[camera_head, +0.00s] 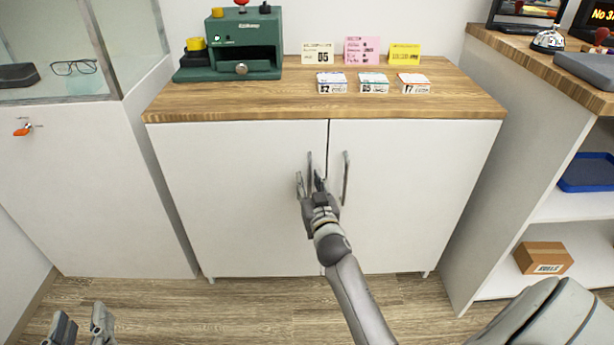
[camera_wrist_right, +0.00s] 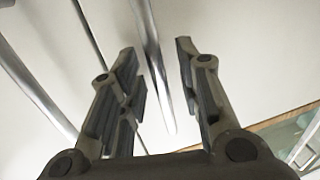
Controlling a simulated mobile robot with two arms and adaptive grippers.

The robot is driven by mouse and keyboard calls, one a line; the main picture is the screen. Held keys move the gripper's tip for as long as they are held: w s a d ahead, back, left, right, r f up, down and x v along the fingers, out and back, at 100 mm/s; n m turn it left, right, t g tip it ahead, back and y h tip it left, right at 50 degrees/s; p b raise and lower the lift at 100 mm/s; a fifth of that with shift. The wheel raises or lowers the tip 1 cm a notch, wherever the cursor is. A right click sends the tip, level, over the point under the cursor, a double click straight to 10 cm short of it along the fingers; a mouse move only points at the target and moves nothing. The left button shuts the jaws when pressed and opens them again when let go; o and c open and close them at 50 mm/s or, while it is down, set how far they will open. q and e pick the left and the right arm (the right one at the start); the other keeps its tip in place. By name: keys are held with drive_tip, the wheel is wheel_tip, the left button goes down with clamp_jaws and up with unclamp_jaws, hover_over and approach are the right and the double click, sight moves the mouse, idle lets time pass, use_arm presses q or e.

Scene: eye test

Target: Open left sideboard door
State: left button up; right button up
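The white sideboard has a left door (camera_head: 240,200) and a right door (camera_head: 420,190), both closed with a thin dark gap between them. The left door's metal bar handle (camera_head: 309,168) stands upright beside the gap; the right door's handle (camera_head: 345,178) is across it. My right gripper (camera_head: 311,184) is at the left door's handle. In the right wrist view my right gripper (camera_wrist_right: 158,75) is open, with the left handle (camera_wrist_right: 153,60) between its spread fingers; I cannot tell whether they touch. My left gripper (camera_head: 82,326) is open and empty, low at the left.
On the wooden top (camera_head: 220,100) are a green machine (camera_head: 240,45), standing cards (camera_head: 362,50) and small card stacks (camera_head: 373,83). A display case (camera_head: 80,150) stands left; a shelf unit (camera_head: 535,150) with a box (camera_head: 543,258) stands right. Floor (camera_head: 230,305) before the doors looks clear.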

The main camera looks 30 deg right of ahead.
drive_tip(key=shift+w, duration=0.1)
drive_tip(key=shift+r, duration=0.1)
clamp_jaws()
idle(0.4)
